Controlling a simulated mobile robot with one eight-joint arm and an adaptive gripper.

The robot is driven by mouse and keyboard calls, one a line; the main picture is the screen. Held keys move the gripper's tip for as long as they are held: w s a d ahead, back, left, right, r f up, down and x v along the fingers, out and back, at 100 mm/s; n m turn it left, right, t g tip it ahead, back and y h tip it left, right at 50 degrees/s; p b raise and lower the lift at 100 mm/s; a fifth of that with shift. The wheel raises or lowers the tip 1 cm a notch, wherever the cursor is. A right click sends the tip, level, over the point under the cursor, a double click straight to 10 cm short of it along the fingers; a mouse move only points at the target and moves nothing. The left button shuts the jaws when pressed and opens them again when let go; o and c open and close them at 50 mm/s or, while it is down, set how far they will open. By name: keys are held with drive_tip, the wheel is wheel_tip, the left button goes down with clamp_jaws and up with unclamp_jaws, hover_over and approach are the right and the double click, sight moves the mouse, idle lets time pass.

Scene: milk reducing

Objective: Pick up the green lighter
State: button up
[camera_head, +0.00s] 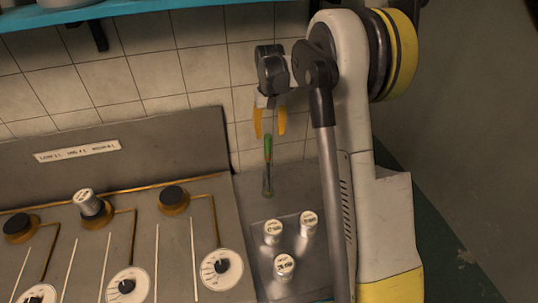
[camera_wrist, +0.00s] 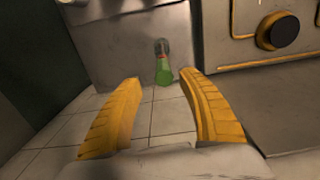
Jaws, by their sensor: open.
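The green lighter (camera_head: 268,150) is thin, with a green handle at the top and a darker shaft below. It stands about upright over the grey counter, right of the stove, in the head view. In the wrist view the lighter (camera_wrist: 163,71) shows with its green end toward me, a little beyond the fingertips. My gripper (camera_head: 270,132) has yellow fingers spread apart, pointing down just above the lighter's green end. In the wrist view my gripper (camera_wrist: 161,82) is open, with the lighter roughly in line with its gap. I cannot see any finger touching it.
Several small labelled cans (camera_head: 284,266) stand on the counter in front of the lighter. The stove (camera_head: 150,230) with knobs and burners is to the left; another can (camera_head: 85,199) sits on a burner. The tiled wall (camera_head: 205,68) is close behind.

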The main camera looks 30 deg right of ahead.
sight(268, 147)
drive_tip(key=f, duration=0.2)
drive_tip(key=f+b, duration=0.1)
drive_tip(key=f, duration=0.3)
drive_tip(key=shift+a+f, duration=0.3)
drive_tip(key=shift+f, duration=0.1)
drive_tip(key=shift+r, duration=0.1)
clamp_jaws()
